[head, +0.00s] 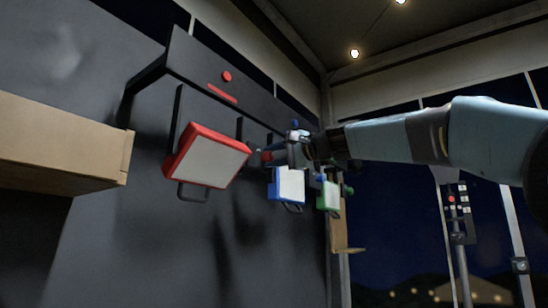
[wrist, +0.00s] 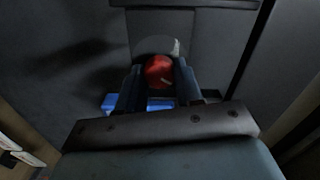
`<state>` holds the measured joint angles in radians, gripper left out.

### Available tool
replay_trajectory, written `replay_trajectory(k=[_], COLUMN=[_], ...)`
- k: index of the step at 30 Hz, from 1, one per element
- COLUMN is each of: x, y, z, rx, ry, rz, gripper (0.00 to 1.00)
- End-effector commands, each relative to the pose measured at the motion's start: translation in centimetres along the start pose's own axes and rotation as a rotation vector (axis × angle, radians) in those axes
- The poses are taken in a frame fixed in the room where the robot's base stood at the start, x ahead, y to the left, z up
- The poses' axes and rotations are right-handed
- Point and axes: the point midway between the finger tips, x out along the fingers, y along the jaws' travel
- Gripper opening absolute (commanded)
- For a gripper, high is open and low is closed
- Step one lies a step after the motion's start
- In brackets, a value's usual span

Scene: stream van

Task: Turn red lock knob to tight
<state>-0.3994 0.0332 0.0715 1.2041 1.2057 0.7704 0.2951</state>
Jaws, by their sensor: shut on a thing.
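The red lock knob (wrist: 158,72) shows in the wrist view between the two fingers of my gripper (wrist: 159,84). It is round, with a small pale mark low on its face, and a grey disc (wrist: 150,47) with a pale mark at its upper right lies behind it. My gripper (head: 262,156) is shut on the knob. In the head view the fingers are beside the right edge of the red-framed panel light (head: 210,160), and a little red of the knob shows there. The fingers hide the knob's sides.
A blue-framed light (head: 289,185) and a green-framed light (head: 329,195) hang just right of and below my gripper. A dark rail (head: 190,62) with a red dot and bar runs above. A wooden shelf (head: 65,140) juts out at left.

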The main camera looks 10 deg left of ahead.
Motion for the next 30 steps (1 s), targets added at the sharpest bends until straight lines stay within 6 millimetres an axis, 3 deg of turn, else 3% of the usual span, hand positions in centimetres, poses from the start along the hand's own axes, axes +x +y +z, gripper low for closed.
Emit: replay_trajectory(k=[12,28,29,30], x=[0.00,0.04,0.04,0.04], y=[0.45,0.62,0.63,0.64], z=[-0.28,-0.31,-0.31,-0.31], rx=[0.185,0.211,0.211,0.211], ry=[0.004,0.004,0.004,0.004], rz=[0.006,0.009,0.009,0.009], gripper=[0.05,0.05,0.36,0.40])
